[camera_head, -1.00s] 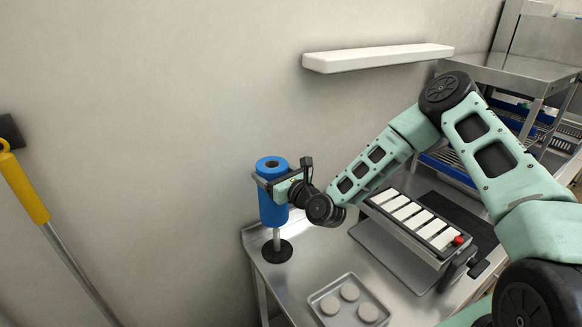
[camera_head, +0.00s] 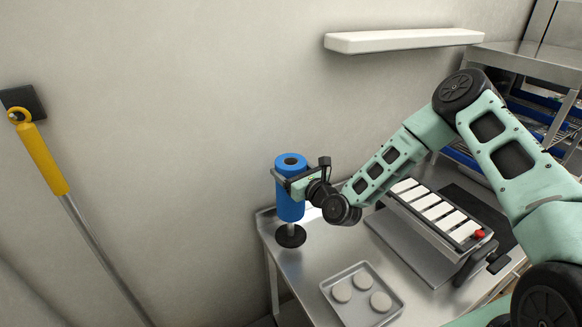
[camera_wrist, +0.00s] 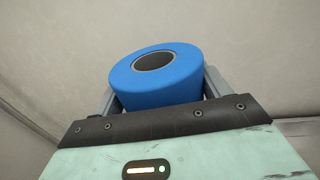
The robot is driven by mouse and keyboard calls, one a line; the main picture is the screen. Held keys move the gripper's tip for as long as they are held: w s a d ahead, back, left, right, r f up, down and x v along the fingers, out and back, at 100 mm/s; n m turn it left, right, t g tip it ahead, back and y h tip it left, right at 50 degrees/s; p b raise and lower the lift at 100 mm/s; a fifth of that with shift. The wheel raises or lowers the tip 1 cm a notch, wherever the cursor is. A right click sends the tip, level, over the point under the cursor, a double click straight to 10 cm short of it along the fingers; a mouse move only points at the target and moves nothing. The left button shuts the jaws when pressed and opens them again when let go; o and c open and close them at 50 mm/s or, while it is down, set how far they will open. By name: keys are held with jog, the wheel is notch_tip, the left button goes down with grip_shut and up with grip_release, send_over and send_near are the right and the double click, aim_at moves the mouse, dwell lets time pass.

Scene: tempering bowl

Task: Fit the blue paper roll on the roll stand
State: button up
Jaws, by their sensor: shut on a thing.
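The blue paper roll (camera_head: 290,204) is upright in my gripper (camera_head: 291,177), whose fingers close on its upper part from either side. The wrist view also shows the roll (camera_wrist: 156,76), with its dark open core facing up, between the two grey fingers of my gripper (camera_wrist: 158,88). The roll stand (camera_head: 290,236) has a round black base on the steel table. A short piece of its pale post shows between the roll's lower end and the base. The roll is around the post and its lower end is above the base. The post's top is hidden.
The steel table (camera_head: 313,262) carries a tray (camera_head: 391,311) with several round pale pieces. To its right stands a rack of white bars with a red knob (camera_head: 478,234). A white wall shelf (camera_head: 400,40) is above. A yellow-handled pole (camera_head: 42,158) leans at left.

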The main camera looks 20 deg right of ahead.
jog(key=shift+f+b, duration=3.6)
jog(key=shift+f, duration=1.1)
jog(key=o, duration=1.6)
jog(key=shift+f, duration=0.1)
jog(key=b+v, duration=0.6)
jog(key=v, duration=1.1)
jog(key=shift+s, duration=0.15)
